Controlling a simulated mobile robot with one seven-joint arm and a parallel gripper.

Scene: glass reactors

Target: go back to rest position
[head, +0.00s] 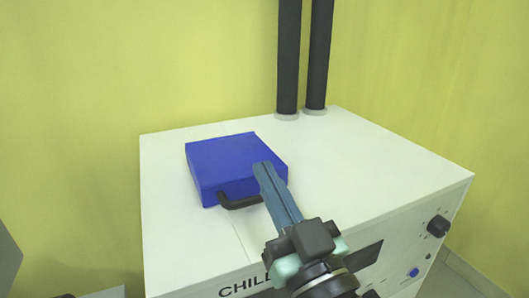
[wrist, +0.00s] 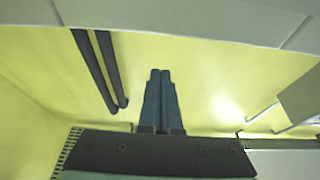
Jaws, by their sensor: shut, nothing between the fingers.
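My gripper (head: 262,167) is in the head view, its long blue-grey fingers closed together with nothing between them. It reaches from the lower right over the white chiller top, and its tips overlap the right front corner of the blue box in the picture. I cannot tell whether they touch it. In the wrist view the two fingers (wrist: 160,73) lie side by side, shut, against the yellow wall.
A blue box (head: 232,160) with a black handle (head: 240,203) is on the white chiller (head: 370,165). Two black pipes (head: 289,60) rise at its back. A black knob (head: 438,225) and a blue button (head: 413,272) are on its front. The top's right side is clear.

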